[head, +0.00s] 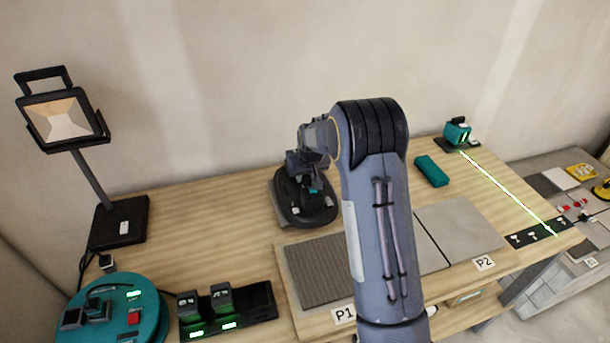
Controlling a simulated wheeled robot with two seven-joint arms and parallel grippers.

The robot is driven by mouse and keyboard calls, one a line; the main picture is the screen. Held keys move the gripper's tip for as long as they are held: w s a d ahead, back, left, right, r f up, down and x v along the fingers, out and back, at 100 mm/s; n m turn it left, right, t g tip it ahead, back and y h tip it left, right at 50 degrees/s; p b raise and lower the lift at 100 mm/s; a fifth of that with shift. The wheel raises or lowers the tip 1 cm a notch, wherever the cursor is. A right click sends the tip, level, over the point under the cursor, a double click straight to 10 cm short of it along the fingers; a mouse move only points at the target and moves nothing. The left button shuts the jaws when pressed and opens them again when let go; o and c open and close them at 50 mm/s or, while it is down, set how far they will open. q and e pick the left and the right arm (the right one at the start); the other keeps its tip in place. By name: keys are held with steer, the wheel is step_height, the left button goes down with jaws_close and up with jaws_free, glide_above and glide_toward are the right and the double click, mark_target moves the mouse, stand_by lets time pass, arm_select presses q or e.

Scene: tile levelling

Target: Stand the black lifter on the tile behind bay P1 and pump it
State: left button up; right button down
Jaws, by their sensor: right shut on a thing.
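The black lifter (296,207) is a rounded dark device on the wooden bench behind bay P1 (318,275). My right gripper (308,172) is shut on the lifter's top from above, with a small teal part showing just below the jaws. A thin grey edge shows at the lifter's left side, but the tile itself is mostly hidden beneath it. I cannot tell whether the lifter presses fully on it. Bay P1 has a ribbed grey surface and a P1 label (343,314). My right forearm hides the bay's right part. My left gripper is out of view.
A work lamp (68,120) stands at the left. A teal round device (118,312) and a black charger (255,300) sit at the front left. Bay P2 (462,225), a teal block (431,170) and a laser level (457,134) casting a green line are right.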

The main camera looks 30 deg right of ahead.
steer(key=shift+w+r, duration=0.1)
steer(key=c, duration=1.2)
jaws_free()
steer(key=shift+o, duration=0.2)
steer(key=shift+f, duration=0.2)
steer(key=v, duration=0.8)
steer(key=shift+b, duration=0.35)
